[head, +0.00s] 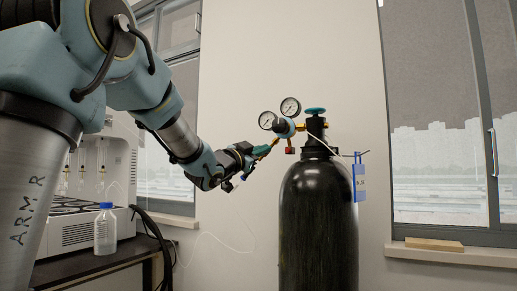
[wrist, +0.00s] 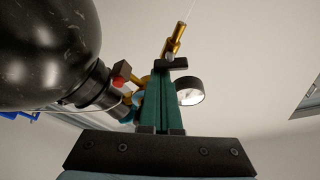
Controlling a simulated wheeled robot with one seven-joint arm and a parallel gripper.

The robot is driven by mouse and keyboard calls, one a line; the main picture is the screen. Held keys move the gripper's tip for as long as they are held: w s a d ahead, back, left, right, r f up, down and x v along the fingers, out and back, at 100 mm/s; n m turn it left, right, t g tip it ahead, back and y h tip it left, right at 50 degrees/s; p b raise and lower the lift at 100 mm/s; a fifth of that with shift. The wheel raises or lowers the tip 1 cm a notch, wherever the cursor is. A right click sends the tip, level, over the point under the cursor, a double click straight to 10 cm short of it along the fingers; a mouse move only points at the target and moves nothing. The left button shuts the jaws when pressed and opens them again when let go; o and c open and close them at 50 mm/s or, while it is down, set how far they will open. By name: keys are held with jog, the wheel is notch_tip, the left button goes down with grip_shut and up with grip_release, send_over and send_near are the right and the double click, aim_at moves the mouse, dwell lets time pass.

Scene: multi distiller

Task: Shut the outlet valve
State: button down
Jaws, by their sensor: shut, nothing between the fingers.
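A black gas cylinder (head: 318,220) stands upright with a regulator (head: 285,128) on its top left. The regulator's brass outlet (wrist: 174,42) points away in the wrist view, with a small black lever-like piece (wrist: 171,64) across it, which I take to be the outlet valve's handle. My gripper (head: 268,149) reaches in from the left, just beside the regulator. In the wrist view its green fingers (wrist: 161,72) are together and empty, with their tips at the black piece. I cannot tell whether they touch it. The fingers hide part of the regulator.
Two gauges, one upper (head: 290,107) and one left (head: 267,120), sit close to my gripper. A teal cylinder handwheel (head: 315,111) tops the cylinder, and a blue tag (head: 359,182) hangs right. A bottle (head: 105,230) stands on the dark bench at left. A thin tube hangs below my gripper.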

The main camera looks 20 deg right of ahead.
jog(key=shift+f+m+g+b, duration=0.15)
jog(key=shift+m+g+b, duration=0.3)
jog(key=shift+m, duration=0.55)
jog(key=shift+b, duration=0.55)
dwell(4.8)
